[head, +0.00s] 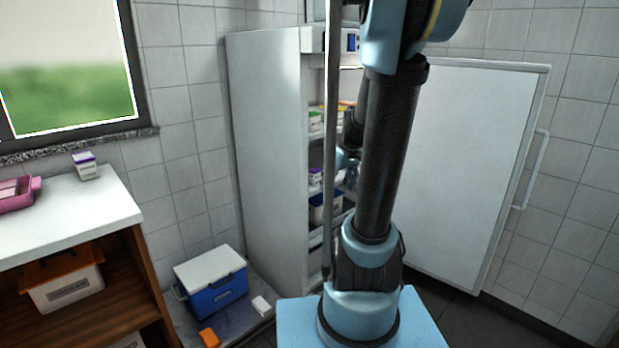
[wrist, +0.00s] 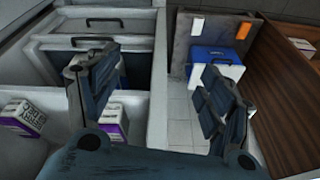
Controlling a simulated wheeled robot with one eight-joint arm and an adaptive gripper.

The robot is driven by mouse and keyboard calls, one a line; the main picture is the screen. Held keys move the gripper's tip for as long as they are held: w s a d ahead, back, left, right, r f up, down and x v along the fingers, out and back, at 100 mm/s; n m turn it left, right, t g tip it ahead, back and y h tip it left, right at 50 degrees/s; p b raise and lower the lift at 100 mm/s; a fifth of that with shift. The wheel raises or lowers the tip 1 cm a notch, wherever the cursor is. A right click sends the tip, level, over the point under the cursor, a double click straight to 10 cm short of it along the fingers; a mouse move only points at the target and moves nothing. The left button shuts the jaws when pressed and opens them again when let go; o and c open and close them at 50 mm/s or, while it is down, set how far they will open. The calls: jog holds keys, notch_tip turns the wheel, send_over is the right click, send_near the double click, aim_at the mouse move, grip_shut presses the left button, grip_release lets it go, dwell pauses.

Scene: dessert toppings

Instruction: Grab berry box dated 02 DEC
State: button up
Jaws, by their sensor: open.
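In the wrist view, a white and purple box (wrist: 22,118) stands at the left in a fridge compartment, with print that seems to read "berry box". A second white and purple box (wrist: 114,120) is partly hidden behind my left finger. No date is readable on either. My gripper (wrist: 152,95) is open and empty, its fingers wide apart at the edge of the open fridge (head: 268,150). In the head view my arm hides most of the shelves; a small purple and white box (head: 315,178) shows there. Another white and purple box (head: 86,167) stands on the counter.
The open fridge door (head: 465,170) is at the right. A pink tray (head: 18,203) is on the counter (head: 60,222).

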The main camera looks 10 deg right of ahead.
aim_at(319, 176)
jog(key=w+d+f+n, duration=0.1)
jog(key=w+d+f, duration=0.15)
jog(key=w, duration=0.45)
jog(key=w+d+f+n, duration=0.2)
jog(key=w+d, duration=0.1)
jog(key=w, duration=0.3)
jog(key=shift+t+y, duration=0.4)
jog(key=w+a, duration=0.2)
jog(key=w, duration=0.1)
jog(key=w+a, duration=0.5)
jog(key=w, duration=0.1)
jog(key=shift+w+a+f, duration=0.25)
jog(key=shift+w+a, duration=0.05)
jog(key=shift+w, duration=0.1)
jog(key=shift+x, duration=0.95)
jog(key=shift+f, duration=0.5)
jog(key=c, duration=1.4)
